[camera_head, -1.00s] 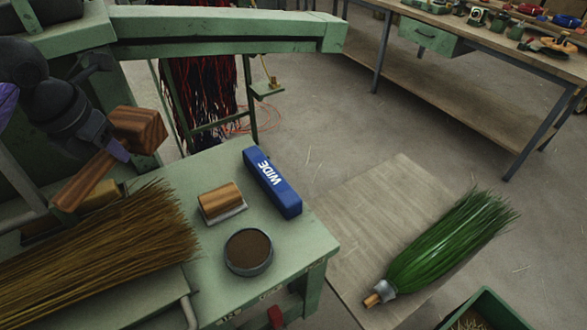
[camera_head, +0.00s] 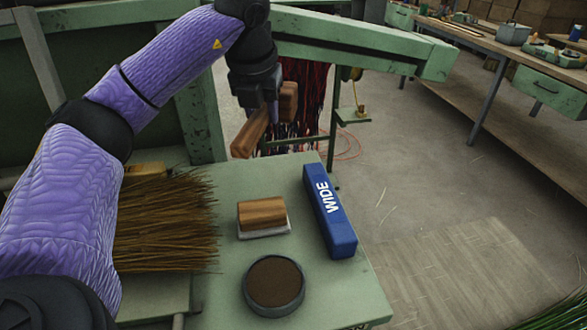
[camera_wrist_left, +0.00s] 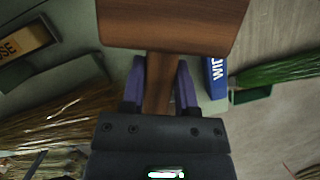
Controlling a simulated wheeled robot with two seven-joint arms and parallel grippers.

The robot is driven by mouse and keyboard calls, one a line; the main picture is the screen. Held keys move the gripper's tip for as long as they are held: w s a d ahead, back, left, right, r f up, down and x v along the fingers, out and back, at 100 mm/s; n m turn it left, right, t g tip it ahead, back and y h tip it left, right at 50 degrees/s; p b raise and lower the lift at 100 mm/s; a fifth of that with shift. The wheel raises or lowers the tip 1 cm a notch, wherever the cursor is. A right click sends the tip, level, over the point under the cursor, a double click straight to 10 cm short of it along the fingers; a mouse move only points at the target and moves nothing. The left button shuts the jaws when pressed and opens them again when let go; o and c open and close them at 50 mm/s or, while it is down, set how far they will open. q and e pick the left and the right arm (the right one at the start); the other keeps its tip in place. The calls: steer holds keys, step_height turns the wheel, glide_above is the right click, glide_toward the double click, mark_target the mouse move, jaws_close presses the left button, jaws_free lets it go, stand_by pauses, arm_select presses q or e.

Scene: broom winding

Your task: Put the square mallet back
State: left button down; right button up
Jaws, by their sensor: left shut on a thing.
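The square mallet (camera_head: 249,134) is wooden, with a blocky head and a straight handle. My left gripper (camera_head: 268,104) is shut on its handle and holds it in the air near the back edge of the green bench (camera_head: 225,190). In the left wrist view the mallet's head (camera_wrist_left: 172,25) fills the top, and its handle (camera_wrist_left: 159,88) runs between the purple fingers of the left gripper (camera_wrist_left: 160,82). In the head view the gripper partly hides the mallet. My right gripper is not in view.
On the bench lie a wooden block (camera_head: 262,214) on a pale base, a blue WIDE box (camera_head: 330,212), a round dark-filled dish (camera_head: 274,285) and straw bristles (camera_head: 165,222). A green machine beam (camera_head: 360,50) crosses behind. A workbench (camera_head: 500,40) stands at the back right.

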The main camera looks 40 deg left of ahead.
arm_select(q)
steer(key=shift+w+a+f+b, duration=0.1)
steer(key=shift+w+f+b, duration=0.3)
steer(key=shift+w+f, duration=0.45)
steer(key=f+b, duration=0.1)
steer(key=f, duration=0.1)
steer(key=f+b, duration=0.1)
steer(key=f, duration=0.2)
steer(key=f+b, duration=0.2)
steer(key=f, duration=0.1)
steer(key=shift+s+f, duration=0.2)
steer(key=shift+s, duration=0.1)
steer(key=shift+f, duration=0.25)
steer(key=shift+r, duration=0.1)
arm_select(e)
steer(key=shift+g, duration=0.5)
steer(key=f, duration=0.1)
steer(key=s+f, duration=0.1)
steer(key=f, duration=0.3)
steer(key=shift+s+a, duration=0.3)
arm_select(q)
steer(key=shift+f, duration=0.6)
steer(key=shift+c, duration=1.8)
jaws_free()
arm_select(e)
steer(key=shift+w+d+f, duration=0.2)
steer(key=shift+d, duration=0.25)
